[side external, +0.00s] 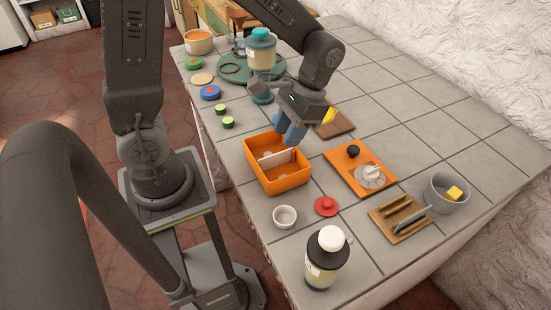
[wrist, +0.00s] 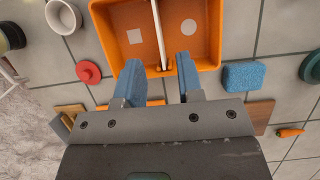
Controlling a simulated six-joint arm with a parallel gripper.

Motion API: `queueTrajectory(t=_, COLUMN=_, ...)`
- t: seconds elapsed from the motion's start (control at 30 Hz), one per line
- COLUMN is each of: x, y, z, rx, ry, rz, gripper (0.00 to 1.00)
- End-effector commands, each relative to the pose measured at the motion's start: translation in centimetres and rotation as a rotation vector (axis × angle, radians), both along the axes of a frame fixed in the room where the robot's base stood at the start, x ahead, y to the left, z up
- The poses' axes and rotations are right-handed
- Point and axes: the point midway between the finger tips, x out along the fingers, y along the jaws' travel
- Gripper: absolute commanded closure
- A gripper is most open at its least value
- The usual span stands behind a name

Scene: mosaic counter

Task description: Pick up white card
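A thin white card (side external: 274,158) stands upright across the middle of an orange bin (side external: 278,184), splitting it into two compartments. In the wrist view the card (wrist: 159,28) shows edge-on as a narrow white strip. Its lower end in that view meets an orange holder at the bin wall. My gripper (side external: 290,131) has blue fingers and is over the bin's far right edge in the side view. In the wrist view my gripper (wrist: 160,68) is open and empty, with the card's near end in line with the gap between the fingers.
The bin floor bears a white square (wrist: 134,36) and a white circle (wrist: 188,26). A blue sponge (wrist: 245,76) lies beside the bin. A red lidded disc (side external: 326,206), white cup (side external: 285,216), orange board (side external: 347,174), slotted wooden rack (side external: 383,221) and dark bottle (side external: 327,267) stand nearby.

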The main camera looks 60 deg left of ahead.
Motion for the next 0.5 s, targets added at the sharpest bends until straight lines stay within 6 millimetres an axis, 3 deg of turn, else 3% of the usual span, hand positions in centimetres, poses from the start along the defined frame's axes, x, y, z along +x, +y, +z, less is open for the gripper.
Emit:
queueTrajectory(t=0.27, x=-0.8, y=0.0, z=-2.1, rx=0.000, ry=0.003, rz=0.000, gripper=0.66)
queueTrajectory(t=0.5, x=-1.7, y=0.0, z=-5.4, rx=0.000, ry=0.003, rz=-0.001, gripper=0.66)
